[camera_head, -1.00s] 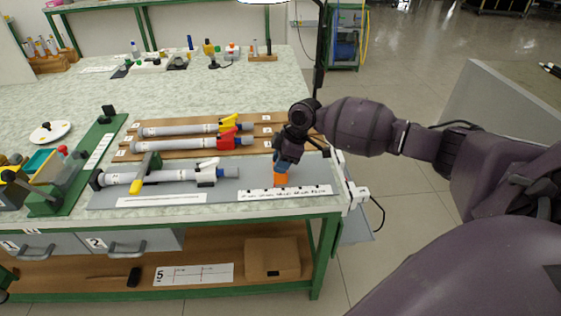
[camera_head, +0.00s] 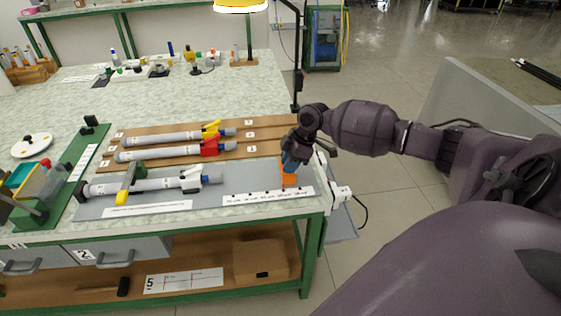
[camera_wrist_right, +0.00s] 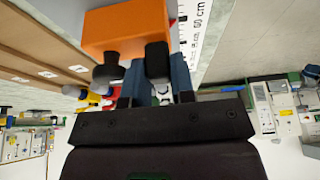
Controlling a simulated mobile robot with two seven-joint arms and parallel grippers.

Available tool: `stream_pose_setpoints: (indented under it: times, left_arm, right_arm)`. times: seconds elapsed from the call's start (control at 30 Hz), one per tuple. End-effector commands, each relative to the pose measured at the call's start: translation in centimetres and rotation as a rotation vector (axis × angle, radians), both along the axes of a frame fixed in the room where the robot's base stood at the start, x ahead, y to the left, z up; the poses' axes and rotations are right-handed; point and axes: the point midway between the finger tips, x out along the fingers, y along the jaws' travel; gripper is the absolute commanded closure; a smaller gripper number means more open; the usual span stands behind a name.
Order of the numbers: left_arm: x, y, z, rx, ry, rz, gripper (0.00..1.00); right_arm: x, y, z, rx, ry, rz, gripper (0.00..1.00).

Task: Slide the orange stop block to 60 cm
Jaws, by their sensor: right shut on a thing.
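The orange stop block (camera_head: 289,178) stands on the grey plate at the right end of the bench, behind a white scale strip (camera_head: 268,197). My right gripper (camera_head: 290,163) comes down on it from above, shut on it. In the right wrist view the orange block (camera_wrist_right: 130,30) fills the top, with my right gripper's fingers (camera_wrist_right: 155,78) at its near side. The scale (camera_wrist_right: 196,25) runs beside it, with a mark that looks like 60 cm close to the block. The exact alignment of block and mark cannot be told. My left gripper is not in view.
A grey-white tube assembly (camera_head: 150,184) with a yellow lever lies left on the plate. Two more tubes lie on a wooden board (camera_head: 250,136) behind. A lamp post (camera_head: 298,60) stands behind my right gripper. The plate between tube and block is clear.

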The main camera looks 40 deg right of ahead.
Motion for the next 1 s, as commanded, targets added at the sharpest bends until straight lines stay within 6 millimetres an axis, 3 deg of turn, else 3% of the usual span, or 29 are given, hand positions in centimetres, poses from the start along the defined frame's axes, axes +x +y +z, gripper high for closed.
stream_pose_setpoints:
  times: [0.2,0.23,0.3,0.67,1.0]
  left_arm:
    - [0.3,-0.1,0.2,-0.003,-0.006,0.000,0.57]
    - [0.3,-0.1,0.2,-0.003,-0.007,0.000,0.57]
    - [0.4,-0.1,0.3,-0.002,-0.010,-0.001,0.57]
    - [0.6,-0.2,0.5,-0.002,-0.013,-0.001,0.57]
    - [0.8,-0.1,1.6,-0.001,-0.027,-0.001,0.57]
  right_arm:
    - [0.0,0.0,0.0,0.000,0.001,0.000,1.00]
    - [0.0,0.0,0.0,0.000,0.001,0.000,0.75]
    - [0.0,0.0,0.0,0.000,0.001,0.000,0.66]
    - [0.0,-0.1,0.5,0.000,-0.001,0.000,0.66]
    - [-1.1,-1.9,5.6,-0.002,-0.003,0.000,0.66]
